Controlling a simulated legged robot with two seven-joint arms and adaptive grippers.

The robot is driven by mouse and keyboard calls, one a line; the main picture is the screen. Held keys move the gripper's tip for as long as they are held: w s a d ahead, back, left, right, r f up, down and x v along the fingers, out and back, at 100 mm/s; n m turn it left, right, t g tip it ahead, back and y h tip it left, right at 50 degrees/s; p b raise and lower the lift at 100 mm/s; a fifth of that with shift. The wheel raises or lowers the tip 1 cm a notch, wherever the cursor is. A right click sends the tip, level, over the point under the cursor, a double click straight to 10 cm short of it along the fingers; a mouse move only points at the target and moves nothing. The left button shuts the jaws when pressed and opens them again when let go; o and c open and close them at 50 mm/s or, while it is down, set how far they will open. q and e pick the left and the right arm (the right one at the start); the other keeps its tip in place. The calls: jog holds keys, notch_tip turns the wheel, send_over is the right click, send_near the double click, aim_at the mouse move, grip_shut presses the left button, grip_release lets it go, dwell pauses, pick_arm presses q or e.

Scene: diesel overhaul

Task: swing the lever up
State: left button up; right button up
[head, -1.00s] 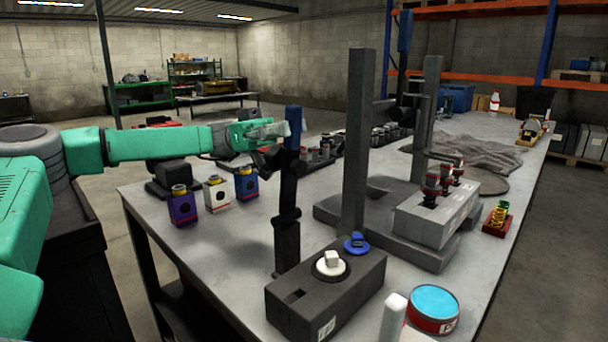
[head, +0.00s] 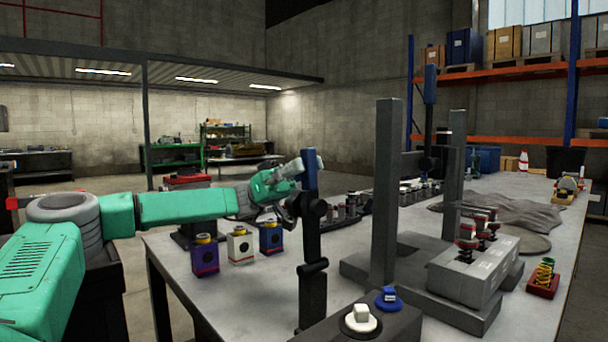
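A black lever with a blue grip (head: 310,171) at its top stands nearly upright near the front of the workbench. Its pivot joint shows lower down, above a dark post. My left gripper (head: 310,164) comes in from the left at the height of the blue grip. Its pale fingertips overlap the grip in the picture, and part of a finger shows past its right side. The grip hides part of the fingers, so I cannot tell whether they are closed on it. My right gripper is out of view.
Purple, white and blue canisters (head: 240,247) stand left of the lever. A dark box with white and blue knobs (head: 361,319) is at the front. A grey upright column (head: 384,200) and a grey block with red-black parts (head: 473,268) stand to the right.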

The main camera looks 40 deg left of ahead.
pick_arm(q)
jog(key=shift+o, duration=0.3)
jog(key=shift+d, duration=0.1)
jog(key=shift+f, duration=0.1)
jog(key=shift+a+f, duration=0.15)
jog(key=shift+a, duration=0.1)
jog(key=v, duration=1.1)
jog(key=shift+w+a, duration=0.15)
jog(key=shift+a, duration=0.1)
jog(key=shift+f, duration=0.1)
